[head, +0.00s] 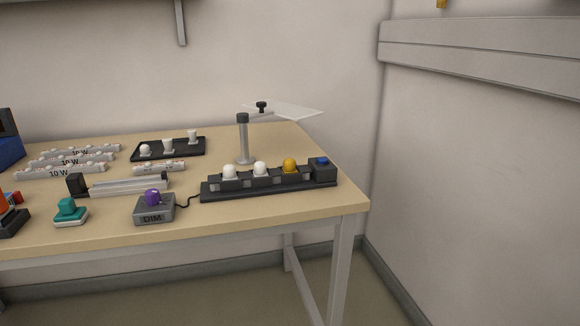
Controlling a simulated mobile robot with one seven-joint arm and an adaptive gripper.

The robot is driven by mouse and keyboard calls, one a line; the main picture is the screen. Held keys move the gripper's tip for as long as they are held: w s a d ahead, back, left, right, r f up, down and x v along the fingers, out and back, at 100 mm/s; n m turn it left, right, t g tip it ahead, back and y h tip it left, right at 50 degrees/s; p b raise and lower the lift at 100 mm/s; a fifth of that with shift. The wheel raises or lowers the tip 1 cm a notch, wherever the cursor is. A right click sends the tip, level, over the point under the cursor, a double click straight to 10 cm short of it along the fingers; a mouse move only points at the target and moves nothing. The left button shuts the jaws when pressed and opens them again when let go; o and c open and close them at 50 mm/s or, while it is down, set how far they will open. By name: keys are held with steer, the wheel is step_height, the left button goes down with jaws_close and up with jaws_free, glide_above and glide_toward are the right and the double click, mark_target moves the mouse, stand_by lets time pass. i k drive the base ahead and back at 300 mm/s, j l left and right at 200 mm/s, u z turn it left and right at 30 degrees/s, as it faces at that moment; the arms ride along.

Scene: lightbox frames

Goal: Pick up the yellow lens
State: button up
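The yellow lens (290,165) is a small yellow dome near the right end of a long black holder (262,191) on the table. Two white domes (260,169) sit to its left in the same row. A dark block with a blue top (321,163) is just to its right. The lens's lower part is hidden by the holder's front. My gripper is not in view.
The wooden table (120,225) ends just right of the holder. A metal post (243,140) with a clear plate (287,110) rises behind it. A grey DIM box (154,211) with a purple knob is wired to it. White bars marked 10 W (68,172) lie left.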

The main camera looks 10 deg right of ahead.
mark_target(289, 164)
steer(key=i+l, duration=0.1)
steer(key=l, duration=1.1)
steer(key=i+l, duration=0.15)
steer(key=l, duration=0.45)
steer(key=i+l, duration=0.2)
steer(key=i, duration=0.35)
steer(key=j+u, duration=0.05)
